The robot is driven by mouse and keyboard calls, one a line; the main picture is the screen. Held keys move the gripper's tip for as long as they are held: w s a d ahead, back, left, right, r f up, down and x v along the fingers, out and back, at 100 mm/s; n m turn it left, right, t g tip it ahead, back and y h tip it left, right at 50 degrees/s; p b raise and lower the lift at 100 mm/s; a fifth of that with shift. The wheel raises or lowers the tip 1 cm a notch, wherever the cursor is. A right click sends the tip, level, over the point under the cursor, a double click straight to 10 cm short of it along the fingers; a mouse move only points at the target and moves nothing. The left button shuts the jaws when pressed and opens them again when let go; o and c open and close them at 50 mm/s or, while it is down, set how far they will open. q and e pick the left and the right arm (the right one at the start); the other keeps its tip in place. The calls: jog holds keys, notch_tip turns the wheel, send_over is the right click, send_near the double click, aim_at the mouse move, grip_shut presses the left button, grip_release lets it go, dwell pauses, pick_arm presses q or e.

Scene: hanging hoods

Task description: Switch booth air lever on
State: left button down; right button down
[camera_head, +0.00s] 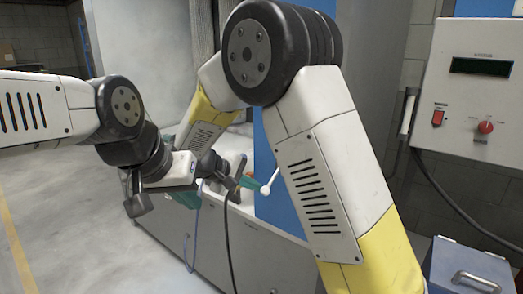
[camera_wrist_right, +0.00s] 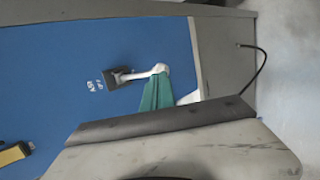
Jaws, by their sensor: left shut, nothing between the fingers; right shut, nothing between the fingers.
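The booth air lever (camera_wrist_right: 140,74) is a white bar with a rounded end on a dark base, mounted on a blue panel (camera_wrist_right: 60,80). Small white lettering sits beside its base. In the head view, the lever's white ball end (camera_head: 265,190) shows left of my right forearm; its base is hidden. My right gripper (camera_head: 252,184) is shut and empty. Its green fingertips (camera_wrist_right: 156,92) are right at the lever's rounded end; I cannot tell whether they touch. My left gripper (camera_head: 188,199) is shut and empty, left of the lever and apart from it, partly hidden by its wrist.
A grey control box (camera_head: 475,85) with a display, a red switch (camera_head: 438,116) and a red knob (camera_head: 485,127) hangs at the right. A blue-grey case (camera_head: 470,268) stands below it. A grey low wall (camera_head: 250,255) runs under the grippers. Open floor (camera_head: 60,200) lies left.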

jog(key=shift+r, duration=0.2)
jog(key=shift+r, duration=0.65)
